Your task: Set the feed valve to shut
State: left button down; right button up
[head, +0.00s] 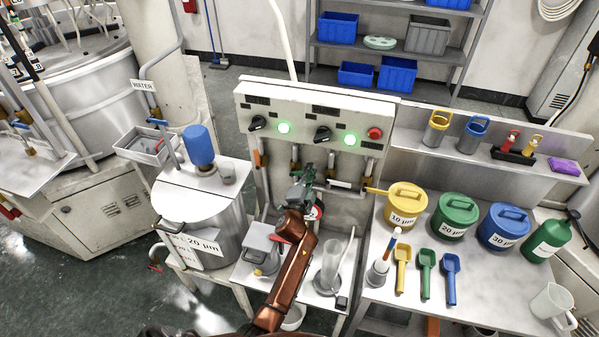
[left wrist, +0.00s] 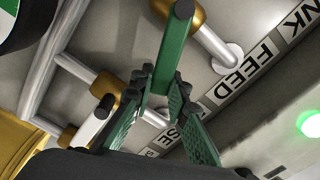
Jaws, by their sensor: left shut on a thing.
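The feed valve's green lever (left wrist: 168,50) runs from a brass valve body beside the wall label FEED (left wrist: 246,70) in the left wrist view. My left gripper (left wrist: 160,88) has its green ribbed fingers closed around the lever's lower end. In the head view my left gripper (head: 307,182) is at the pipework below the grey control panel (head: 300,100), at the end of my copper-coloured arm. It hides much of the valve there. My right gripper is not in view.
Neighbouring pipes and another brass valve (left wrist: 104,88) are close to the fingers. Below are a grey lidded box (head: 262,240) and a clear cylinder (head: 331,262). A steel drum (head: 205,225) stands left; a bench (head: 385,290) with coloured tubs and scoops stands right.

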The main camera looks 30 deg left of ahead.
pick_arm(q)
jog(key=shift+d+f+m+b, duration=0.25)
jog(key=shift+f+m+b, duration=0.3)
jog(key=shift+f+m, duration=0.3)
jog(key=shift+d+f+m+b, duration=0.1)
jog(key=shift+f+m+b, duration=0.3)
jog(key=shift+m, duration=0.3)
jog(key=shift+d+f+m+b, duration=0.1)
jog(key=shift+f+m+b, duration=0.25)
jog(key=shift+m, duration=0.3)
jog(key=c, duration=1.8)
grip_release()
jog(key=shift+c, duration=0.2)
jog(key=shift+a, duration=0.1)
